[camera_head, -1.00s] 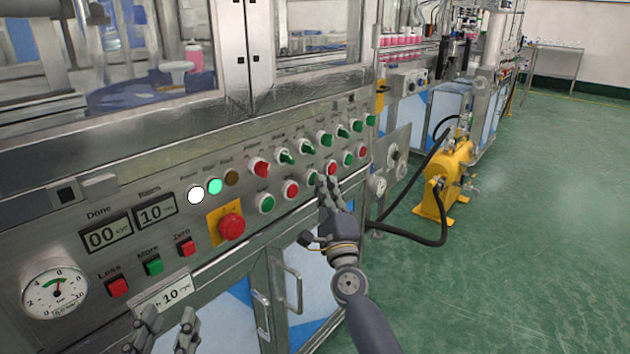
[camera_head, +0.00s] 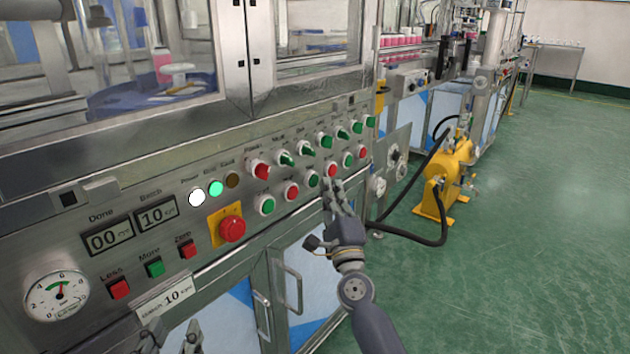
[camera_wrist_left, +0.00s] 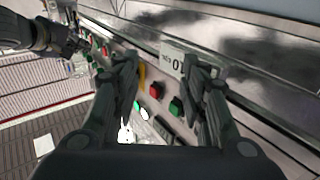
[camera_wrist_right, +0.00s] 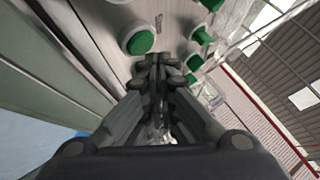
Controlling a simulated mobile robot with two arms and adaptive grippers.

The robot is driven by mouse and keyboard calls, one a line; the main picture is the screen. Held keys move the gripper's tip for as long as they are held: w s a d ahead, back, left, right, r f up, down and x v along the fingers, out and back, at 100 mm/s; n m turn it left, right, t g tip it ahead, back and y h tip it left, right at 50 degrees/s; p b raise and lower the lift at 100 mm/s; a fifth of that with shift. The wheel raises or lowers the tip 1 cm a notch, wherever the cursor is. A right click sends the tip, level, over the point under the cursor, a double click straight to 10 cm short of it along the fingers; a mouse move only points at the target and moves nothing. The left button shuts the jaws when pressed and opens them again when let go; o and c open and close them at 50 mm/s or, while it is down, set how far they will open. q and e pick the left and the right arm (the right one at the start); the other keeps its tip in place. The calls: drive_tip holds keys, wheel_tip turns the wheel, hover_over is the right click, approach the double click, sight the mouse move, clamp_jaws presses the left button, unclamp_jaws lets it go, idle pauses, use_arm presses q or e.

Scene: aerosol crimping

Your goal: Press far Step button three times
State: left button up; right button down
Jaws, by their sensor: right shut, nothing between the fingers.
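The control panel carries a lower row of alternating green and red push buttons; their labels are too small to read, so I cannot tell which is the far Step button. A green button (camera_head: 312,178) and a red button (camera_head: 330,169) lie close to my right gripper (camera_head: 334,186). The gripper is shut and empty, its fingertips just below the row. In the right wrist view, a green button (camera_wrist_right: 140,42) sits beyond the shut fingertips (camera_wrist_right: 158,65), apart from them. My left gripper (camera_wrist_left: 160,65) is open and empty before the panel's left part, mostly cut off in the head view.
Green and red selector knobs (camera_head: 286,159) line the row above. A red emergency button (camera_head: 231,228) on yellow, displays (camera_head: 107,239) and a gauge (camera_head: 57,296) are further left. Door handles (camera_head: 293,288) project below. A yellow pump (camera_head: 442,182) with black hoses stands right; open floor lies beyond.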

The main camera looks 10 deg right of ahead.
use_arm(q)
drive_tip(key=shift+f, duration=0.2)
use_arm(e)
drive_tip(key=shift+s+d, duration=0.1)
use_arm(q)
wheel_tip(320, 180, down, 7)
drive_tip(key=s+a+g+y+p, duration=0.1)
drive_tip(key=g, duration=0.3)
drive_tip(key=shift+s+a+p, duration=0.25)
drive_tip(key=shift+s+p, duration=0.05)
drive_tip(key=shift+s, duration=0.1)
use_arm(e)
drive_tip(key=s+d, duration=0.1)
drive_tip(key=s, duration=0.1)
drive_tip(key=s+d, duration=0.1)
drive_tip(key=d, duration=0.1)
drive_tip(key=shift+s, duration=0.4)
